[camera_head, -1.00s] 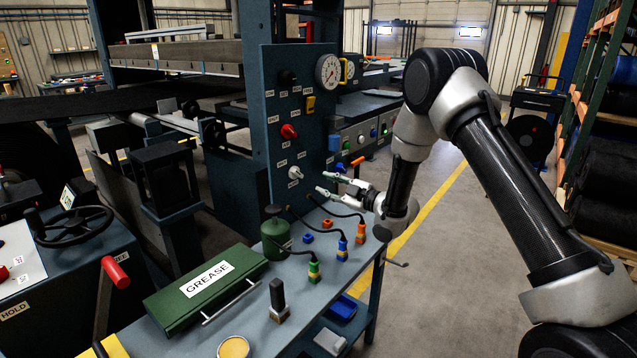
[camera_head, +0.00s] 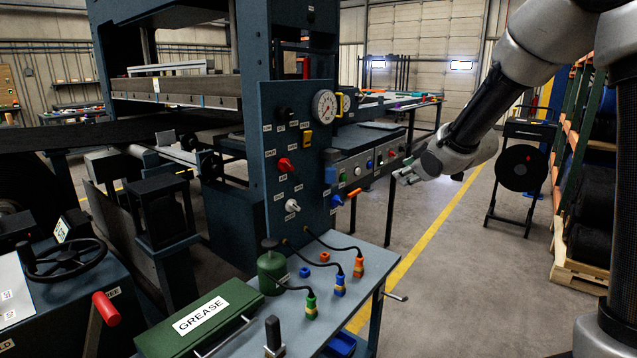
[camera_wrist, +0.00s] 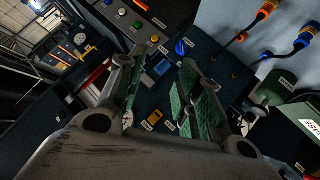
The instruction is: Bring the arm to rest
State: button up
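My gripper (camera_head: 404,174) hangs in free air in the head view, right of the blue control panel (camera_head: 271,225) and in front of the button box (camera_head: 372,163). In the wrist view its two green-padded fingers (camera_wrist: 160,88) stand apart with nothing held between them. My arm comes in from the upper right and is bent, with the forearm slanting down to the left. Some of the arm is cut off by the picture's edge.
A bench (camera_head: 347,262) with a green grease box (camera_head: 206,316), a green oil can (camera_head: 272,268) and several coloured plugs stands below. A hose reel (camera_head: 521,167) and racks (camera_head: 570,215) stand at the right. The floor (camera_head: 457,285) between is clear.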

jog(key=s+d+r+m+g+h, duration=0.2)
jog(key=s+d+r+m+h, duration=0.15)
jog(key=s+d, duration=0.55)
jog(key=s+d+m+g, duration=0.1)
jog(key=s+m+g, duration=0.1)
jog(key=s, duration=1.3)
jog(key=s+d+f+m+g, duration=0.1)
jog(key=s+m+g, duration=0.2)
jog(key=s, duration=1.3)
jog(key=shift+d+f+m, duration=0.25)
jog(key=shift+d+m, duration=0.1)
jog(key=shift+m, duration=0.7)
